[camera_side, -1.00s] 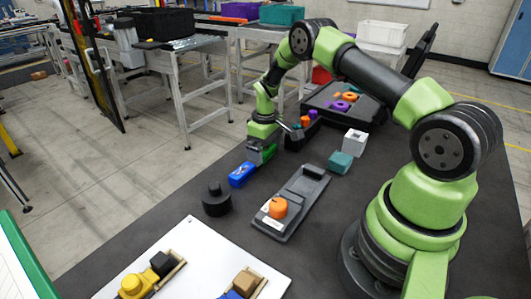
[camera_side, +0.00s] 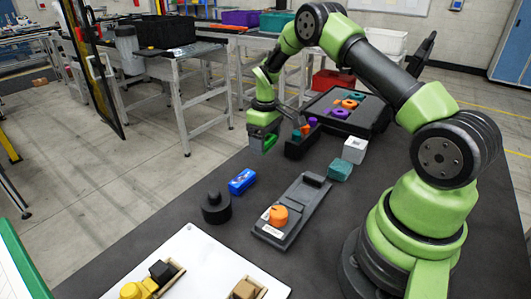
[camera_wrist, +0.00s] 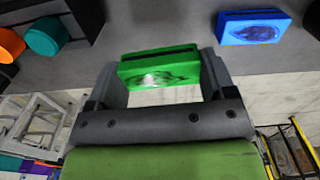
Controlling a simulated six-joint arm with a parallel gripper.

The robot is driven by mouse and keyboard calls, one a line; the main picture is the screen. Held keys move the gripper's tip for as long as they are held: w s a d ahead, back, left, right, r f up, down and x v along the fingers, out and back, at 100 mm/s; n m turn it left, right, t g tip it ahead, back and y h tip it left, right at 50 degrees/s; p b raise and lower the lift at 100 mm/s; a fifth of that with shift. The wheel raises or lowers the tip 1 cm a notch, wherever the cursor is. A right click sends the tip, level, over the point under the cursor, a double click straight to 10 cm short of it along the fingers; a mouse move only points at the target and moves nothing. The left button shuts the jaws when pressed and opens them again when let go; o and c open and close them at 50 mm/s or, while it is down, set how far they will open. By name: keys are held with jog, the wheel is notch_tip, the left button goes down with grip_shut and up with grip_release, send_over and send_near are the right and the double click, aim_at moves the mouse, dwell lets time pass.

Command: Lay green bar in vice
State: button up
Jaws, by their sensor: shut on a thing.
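The green bar (camera_wrist: 160,68) is held between the two fingers of my gripper (camera_wrist: 160,80), which is shut on it. In the side view, the green bar (camera_side: 269,143) shows at the tip of my gripper (camera_side: 263,141), above the far left part of the dark table. The vice appears to be the long grey fixture (camera_side: 312,197) at the table's middle, nearer the camera than my gripper. An orange round knob or part (camera_side: 278,215) is on its near end. The bar is apart from the fixture.
A dark bin (camera_side: 301,142) with colored parts is close beside my gripper.

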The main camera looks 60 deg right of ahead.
aim_at(268, 141)
jog(key=r, duration=0.2)
jog(key=s+r, duration=0.1)
jog(key=r, duration=0.1)
jog(key=shift+a+r, duration=0.2)
jog(key=shift+r, duration=0.1)
jog(key=s+a, duration=0.3)
jog(key=s, duration=0.4)
jog(key=s+a, duration=0.3)
jog(key=s, duration=0.4)
jog(key=shift+m, duration=0.4)
jog(key=shift+d+f, duration=0.1)
jog(key=shift+f, duration=2.8)
jog(key=shift+f, duration=0.85)
jog(key=o, duration=1)
jog(key=shift+c, duration=0.2)
notch_tip(268, 141, up, 9)
